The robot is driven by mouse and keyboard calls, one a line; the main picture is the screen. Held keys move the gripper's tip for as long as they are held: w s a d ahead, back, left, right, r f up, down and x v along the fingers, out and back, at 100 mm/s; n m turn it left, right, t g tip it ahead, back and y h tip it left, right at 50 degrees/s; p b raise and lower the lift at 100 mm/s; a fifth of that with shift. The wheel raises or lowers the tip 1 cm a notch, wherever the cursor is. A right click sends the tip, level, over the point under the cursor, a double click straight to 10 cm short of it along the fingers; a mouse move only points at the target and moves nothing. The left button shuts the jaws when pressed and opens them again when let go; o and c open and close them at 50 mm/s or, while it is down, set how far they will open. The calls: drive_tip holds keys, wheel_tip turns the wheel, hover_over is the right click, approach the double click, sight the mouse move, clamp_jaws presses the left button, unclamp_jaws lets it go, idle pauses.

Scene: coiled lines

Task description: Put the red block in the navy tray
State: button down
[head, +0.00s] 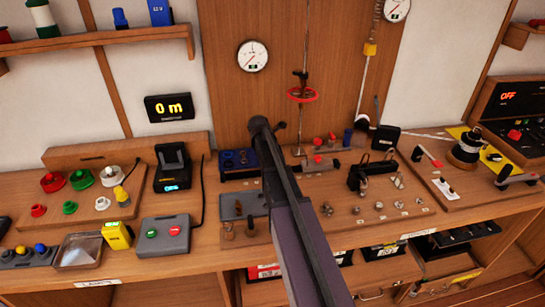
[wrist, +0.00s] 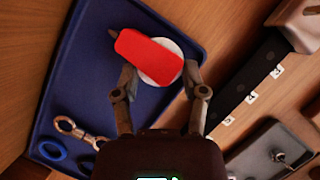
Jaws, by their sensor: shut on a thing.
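The red block (wrist: 143,51) shows in the wrist view between and just beyond the fingertips of my gripper (wrist: 159,77), which is shut on it. The block is over the navy tray (wrist: 75,85), with a white round piece (wrist: 172,66) showing beside and partly under it. I cannot tell whether the block touches the tray floor. In the head view the navy tray (head: 228,173) is just left of my arm, which hides my gripper and the block.
The tray also holds a blue ring (wrist: 52,150) and a metal link (wrist: 78,131). A dark strip with numbered labels (wrist: 245,85) lies right of the tray. In the head view, a grey tray (head: 232,206) sits in front and a black charger-like stand (head: 172,168) to the left.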

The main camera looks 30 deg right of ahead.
drive_tip(key=shift+f, duration=0.1)
drive_tip(key=shift+c, duration=0.7)
unclamp_jaws()
drive_tip(key=p+v, duration=1.1)
drive_tip(key=v, duration=0.1)
idle(0.8)
